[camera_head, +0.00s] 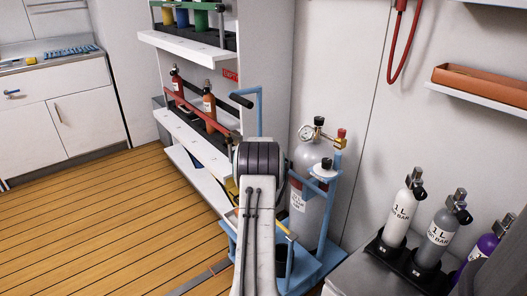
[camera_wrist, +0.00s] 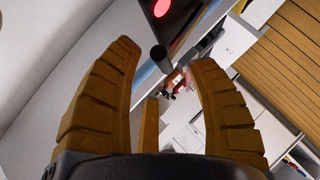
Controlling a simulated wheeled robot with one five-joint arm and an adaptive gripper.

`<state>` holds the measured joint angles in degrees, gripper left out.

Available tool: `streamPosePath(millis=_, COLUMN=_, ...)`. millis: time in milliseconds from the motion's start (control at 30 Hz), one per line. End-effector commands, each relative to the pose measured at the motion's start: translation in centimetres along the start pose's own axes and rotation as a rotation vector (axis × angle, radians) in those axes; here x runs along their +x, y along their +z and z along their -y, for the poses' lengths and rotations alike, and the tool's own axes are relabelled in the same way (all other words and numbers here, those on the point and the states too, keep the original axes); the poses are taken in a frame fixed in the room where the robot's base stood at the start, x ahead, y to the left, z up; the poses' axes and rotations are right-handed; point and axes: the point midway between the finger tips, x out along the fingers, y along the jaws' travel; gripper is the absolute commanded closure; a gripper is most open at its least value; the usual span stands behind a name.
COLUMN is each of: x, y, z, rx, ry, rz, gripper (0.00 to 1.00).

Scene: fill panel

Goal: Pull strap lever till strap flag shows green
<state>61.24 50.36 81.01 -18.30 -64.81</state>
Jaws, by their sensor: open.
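My gripper (camera_wrist: 166,56) is open in the wrist view, with one ochre finger at each side. A dark round bar end (camera_wrist: 158,54) shows between the fingertips, beside a blue bar (camera_wrist: 145,76); I cannot tell if it is touched. A dark panel with a bright red round mark (camera_wrist: 162,8) is beyond it; I cannot tell whether this is the strap flag. In the head view, a blue trolley (camera_head: 318,266) carries a grey gas cylinder (camera_head: 310,165). A blue post with a black grip (camera_head: 241,101) rises at its left. I cannot tell which part is the strap lever.
White shelves (camera_head: 190,133) with small bottles stand behind the trolley. Small labelled cylinders (camera_head: 398,215) stand on a grey bench at the right. A red hose (camera_head: 403,45) hangs on the wall. Wooden floor (camera_head: 110,215) is clear at the left.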

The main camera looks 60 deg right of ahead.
Motion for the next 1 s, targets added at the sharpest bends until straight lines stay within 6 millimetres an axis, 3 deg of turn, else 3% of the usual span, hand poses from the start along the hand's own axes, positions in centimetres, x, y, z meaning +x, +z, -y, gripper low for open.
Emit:
streamPosePath(millis=400, x=2.9, y=0.0, z=0.1, rx=0.001, ry=-0.002, rz=0.000, gripper=0.48)
streamPosePath(millis=933, x=3.4, y=0.0, z=0.1, rx=0.001, ry=-0.002, rz=0.000, gripper=0.47)
streamPosePath(millis=1000, x=3.4, y=-0.1, z=0.1, rx=0.001, ry=-0.002, rz=0.000, gripper=0.53)
